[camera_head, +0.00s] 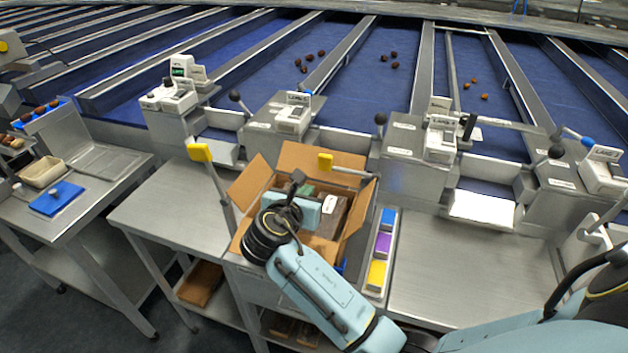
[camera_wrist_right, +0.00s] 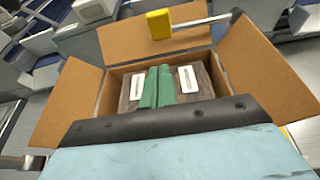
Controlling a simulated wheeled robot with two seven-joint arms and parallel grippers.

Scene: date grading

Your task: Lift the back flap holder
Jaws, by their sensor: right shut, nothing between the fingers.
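The back flap holder is a metal rod with a yellow pad (camera_head: 325,162) at its left end. It lies across the back flap of the open cardboard box (camera_head: 246,186) in the head view. In the right wrist view its yellow pad (camera_wrist_right: 158,24) shows at the top, by the back flap (camera_wrist_right: 185,45). My right gripper (camera_head: 297,179) is shut and empty over the box, left of and slightly below the yellow pad, apart from it. The gripper body hides part of the box in both views. My left gripper is not in view.
A second yellow-tipped holder (camera_head: 200,152) stands left of the box. Blue, purple and yellow blocks (camera_head: 383,244) stand in a tray to its right. Dark packs with green strips (camera_wrist_right: 157,85) lie inside the box. Scale units (camera_head: 275,127) line the back. Bare steel tabletop (camera_head: 470,275) is at right.

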